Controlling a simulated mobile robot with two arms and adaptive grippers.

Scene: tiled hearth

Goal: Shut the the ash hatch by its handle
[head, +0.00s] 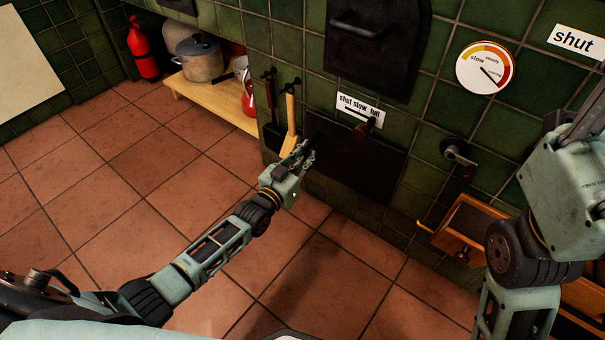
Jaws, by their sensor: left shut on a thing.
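The ash hatch (362,165) is a dark, flat panel low in the green tiled wall, below the "shut slow full" label. I cannot tell from this angle how far it stands from its frame. My left gripper (301,155) is at the hatch's left edge, shut on what seems to be its handle. The fingers hide the handle itself. My right arm comes down at the right edge of the head view, and its gripper is not in view.
A black upper door (377,40) and a dial (485,67) are above. A crank (460,156) and an open wooden drawer (466,226) are to the right. Tools with a wooden handle (291,118) hang left of the hatch. The tiled floor (130,220) is clear.

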